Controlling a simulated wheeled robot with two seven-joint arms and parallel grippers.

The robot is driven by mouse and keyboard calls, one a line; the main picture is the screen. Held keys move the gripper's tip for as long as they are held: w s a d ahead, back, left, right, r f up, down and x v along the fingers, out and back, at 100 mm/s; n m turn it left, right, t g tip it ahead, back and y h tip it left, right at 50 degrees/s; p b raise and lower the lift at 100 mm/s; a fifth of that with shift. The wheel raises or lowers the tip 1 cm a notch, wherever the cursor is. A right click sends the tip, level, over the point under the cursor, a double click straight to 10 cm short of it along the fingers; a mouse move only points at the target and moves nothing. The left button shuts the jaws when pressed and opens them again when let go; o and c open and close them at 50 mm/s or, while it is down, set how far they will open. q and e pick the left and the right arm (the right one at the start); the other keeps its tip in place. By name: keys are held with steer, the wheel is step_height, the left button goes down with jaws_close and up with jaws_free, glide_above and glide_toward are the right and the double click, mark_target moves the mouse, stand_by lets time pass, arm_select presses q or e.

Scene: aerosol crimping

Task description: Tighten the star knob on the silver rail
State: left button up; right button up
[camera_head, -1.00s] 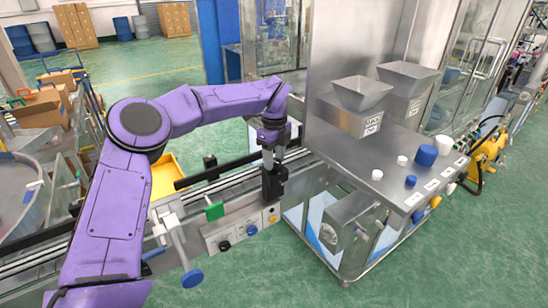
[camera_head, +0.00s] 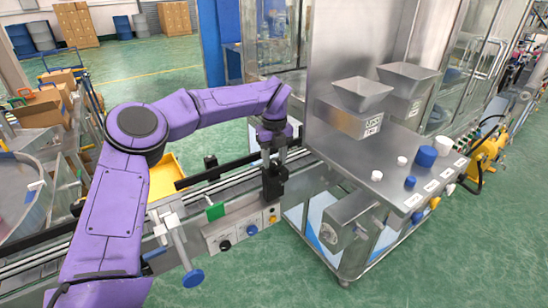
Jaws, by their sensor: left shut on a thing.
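The silver rail (camera_head: 228,185) runs from the lower left up to the steel machine in the head view. My left arm reaches over it from the left. My left gripper (camera_head: 272,178) points down at the rail's right part, close to the machine, and is shut at a dark knob-like part there. The fingers hide most of that part, so its star shape cannot be made out. My right gripper is not in view.
A steel cabinet with a worktop (camera_head: 385,180) stands right of the gripper, with two hoppers (camera_head: 362,94) and white and blue caps. A control box (camera_head: 235,228) sits below the rail. A blue-ended handle (camera_head: 193,277) sticks out in front. A yellow bin (camera_head: 165,176) lies behind.

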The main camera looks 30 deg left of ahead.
mark_target(275, 162)
arm_select(q)
steer(key=shift+r, duration=0.1)
steer(key=o, duration=1.1)
steer(key=shift+c, duration=0.2)
steer(key=shift+r, duration=0.3)
step_height(275, 162, up, 10)
steer(key=b, duration=0.1)
